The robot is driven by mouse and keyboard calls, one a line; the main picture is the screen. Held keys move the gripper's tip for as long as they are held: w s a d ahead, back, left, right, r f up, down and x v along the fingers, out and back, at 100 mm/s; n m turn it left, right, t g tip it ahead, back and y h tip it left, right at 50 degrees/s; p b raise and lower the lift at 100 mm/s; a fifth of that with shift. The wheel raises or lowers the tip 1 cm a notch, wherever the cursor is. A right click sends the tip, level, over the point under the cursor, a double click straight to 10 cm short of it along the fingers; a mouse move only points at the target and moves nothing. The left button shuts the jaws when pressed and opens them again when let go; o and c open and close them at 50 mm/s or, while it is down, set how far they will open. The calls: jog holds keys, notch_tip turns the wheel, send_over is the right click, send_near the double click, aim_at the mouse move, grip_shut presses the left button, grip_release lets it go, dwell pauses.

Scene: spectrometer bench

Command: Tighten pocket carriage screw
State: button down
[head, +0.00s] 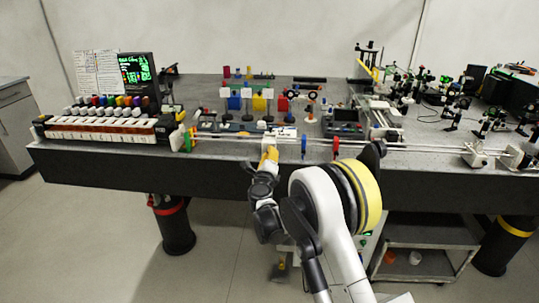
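A long rail (420,149) runs along the front edge of the bench. A small white block (287,139) that looks like a carriage sits on it near the middle. Just right of it are a blue part (304,145) and a red part (336,148). My gripper (269,158) is at the rail, just left of and in front of the white block, with a yellow piece at its tip. The pocket carriage screw is too small or hidden to make out. I cannot tell whether my gripper touches anything or whether its fingers are open.
A rack of colored-top bottles (105,125) and a green-text screen (138,78) stand at the left of the bench (110,165). Colored blocks (258,103) stand behind the rail. Dark optical mounts (455,108) crowd the right. A grey cart (425,235) stands below.

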jog(key=shift+m, duration=1.4)
jog(key=shift+r, duration=0.1)
jog(key=c, duration=1.4)
grip_release()
jog(key=shift+s, duration=0.1)
jog(key=s, duration=0.7)
jog(key=shift+s+a, duration=0.1)
jog(key=shift+s, duration=0.3)
